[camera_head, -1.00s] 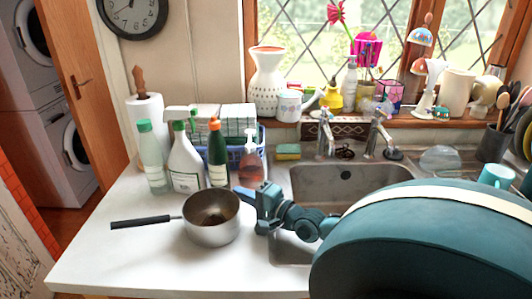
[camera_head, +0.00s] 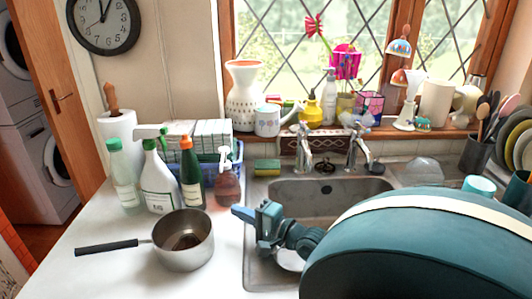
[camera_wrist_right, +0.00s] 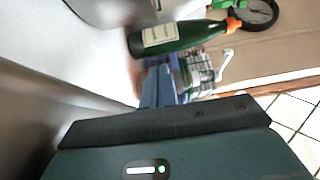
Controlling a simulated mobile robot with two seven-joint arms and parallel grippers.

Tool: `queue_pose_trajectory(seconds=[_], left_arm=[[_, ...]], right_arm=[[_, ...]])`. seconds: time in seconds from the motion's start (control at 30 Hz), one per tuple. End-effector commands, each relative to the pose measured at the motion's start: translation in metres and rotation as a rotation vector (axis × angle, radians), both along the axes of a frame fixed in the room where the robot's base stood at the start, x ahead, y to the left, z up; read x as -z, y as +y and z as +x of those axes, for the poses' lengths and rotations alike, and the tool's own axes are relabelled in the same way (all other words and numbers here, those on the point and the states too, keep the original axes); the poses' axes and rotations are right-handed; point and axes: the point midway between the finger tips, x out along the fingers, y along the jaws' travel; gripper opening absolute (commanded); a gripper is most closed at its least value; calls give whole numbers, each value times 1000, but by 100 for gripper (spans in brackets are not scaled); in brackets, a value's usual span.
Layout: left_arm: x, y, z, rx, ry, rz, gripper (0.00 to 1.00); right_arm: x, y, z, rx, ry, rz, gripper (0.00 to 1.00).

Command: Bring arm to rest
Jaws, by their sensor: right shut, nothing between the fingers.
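My right gripper (camera_head: 242,213) is over the left edge of the sink, to the right of the saucepan, with its fingers together and nothing in them. In the right wrist view the shut fingers (camera_wrist_right: 158,88) point toward the bottles. The steel saucepan (camera_head: 186,242) with a black handle stands on the white counter, apart from the gripper. My large teal arm link covers the lower right of the head view and hides part of the sink. My left gripper is not in view.
Several bottles, including a white spray bottle (camera_head: 158,182) and a green bottle (camera_head: 191,175), stand behind the saucepan. The sink (camera_head: 325,195) has taps (camera_head: 303,150) at its back. A mug (camera_head: 478,186) and plates are at right.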

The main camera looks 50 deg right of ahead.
Motion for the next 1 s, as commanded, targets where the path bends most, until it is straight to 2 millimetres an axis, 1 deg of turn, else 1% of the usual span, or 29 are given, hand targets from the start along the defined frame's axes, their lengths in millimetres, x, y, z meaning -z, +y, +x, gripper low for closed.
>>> queue_pose_trajectory(seconds=[0.03, 0.2, 0.4, 0.6, 1.0], left_arm=[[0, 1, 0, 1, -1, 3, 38], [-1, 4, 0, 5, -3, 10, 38], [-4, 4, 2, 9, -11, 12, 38], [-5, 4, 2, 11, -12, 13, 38], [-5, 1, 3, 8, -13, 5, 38]], right_arm=[[2, -1, -9, -1, 6, -2, 0], [1, -3, -35, -1, 4, -1, 0], [0, -6, -55, -1, 3, 0, 0], [-1, -6, -62, -1, 0, -1, 0], [-1, -6, -63, -1, -1, 0, 0]])
